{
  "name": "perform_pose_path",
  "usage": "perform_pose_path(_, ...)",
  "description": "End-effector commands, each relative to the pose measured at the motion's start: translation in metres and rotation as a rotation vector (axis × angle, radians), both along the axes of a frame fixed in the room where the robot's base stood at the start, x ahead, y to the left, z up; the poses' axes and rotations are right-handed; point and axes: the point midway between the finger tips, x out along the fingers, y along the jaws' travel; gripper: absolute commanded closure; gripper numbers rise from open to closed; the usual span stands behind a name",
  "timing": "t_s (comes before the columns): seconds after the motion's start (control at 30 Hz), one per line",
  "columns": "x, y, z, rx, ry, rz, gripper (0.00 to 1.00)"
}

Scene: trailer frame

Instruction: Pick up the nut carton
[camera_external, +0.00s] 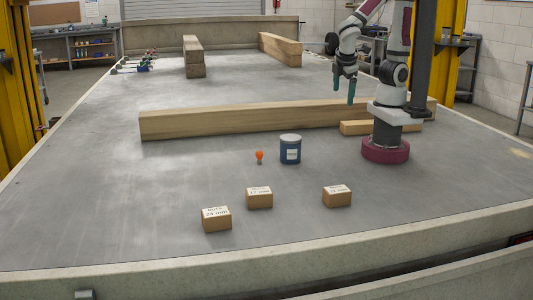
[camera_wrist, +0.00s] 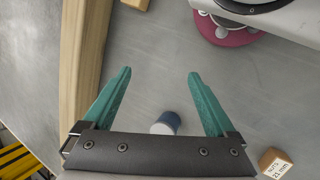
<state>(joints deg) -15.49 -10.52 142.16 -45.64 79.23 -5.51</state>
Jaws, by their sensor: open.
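Three small brown cartons with white labels stand on the grey deck at the front: a left carton (camera_external: 216,220) whose label seems to read "NUTS 24 mm", a middle carton (camera_external: 259,199) and a right carton (camera_external: 337,197). The middle and right labels are too small to read surely. One labelled carton (camera_wrist: 275,163) shows at the lower right of the wrist view. My gripper (camera_external: 344,95) is raised well above the deck, behind the cartons and apart from them. Its teal fingers (camera_wrist: 160,74) are spread with nothing between their tips.
A blue can (camera_external: 290,152) with a pale lid and a small orange-topped object (camera_external: 259,156) stand behind the cartons. A long timber beam (camera_external: 240,121) crosses behind them, with a shorter block (camera_external: 355,128) beside my base. The deck around the cartons is clear.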

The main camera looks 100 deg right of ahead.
Motion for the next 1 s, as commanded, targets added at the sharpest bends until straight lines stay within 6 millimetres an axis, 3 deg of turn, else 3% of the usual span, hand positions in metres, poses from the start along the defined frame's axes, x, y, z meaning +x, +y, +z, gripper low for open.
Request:
perform_pose_path(0.07, 0.062, -0.009, -0.006, -0.296, 0.144, 0.513, 0.09)
perform_pose_path(0.1, 0.102, 0.004, -0.010, -0.452, 0.203, 0.798, 0.09)
perform_pose_path(0.17, 0.157, 0.049, -0.023, -0.669, 0.274, 1.213, 0.09)
perform_pose_path(0.2, 0.183, 0.091, -0.038, -0.800, 0.309, 1.474, 0.09)
perform_pose_path(0.3, 0.205, 0.192, -0.083, -1.051, 0.355, 1.982, 0.09)
perform_pose_path(0.4, 0.195, 0.252, -0.117, -1.188, 0.363, 2.267, 0.09)
perform_pose_path(0.53, 0.193, 0.277, -0.136, -1.245, 0.362, 2.389, 0.09)
perform_pose_path(0.8, 0.262, 0.273, -0.164, -1.243, 0.361, 2.385, 0.09)
perform_pose_path(1.0, 0.289, 0.272, -0.174, -1.244, 0.358, 2.386, 0.09)
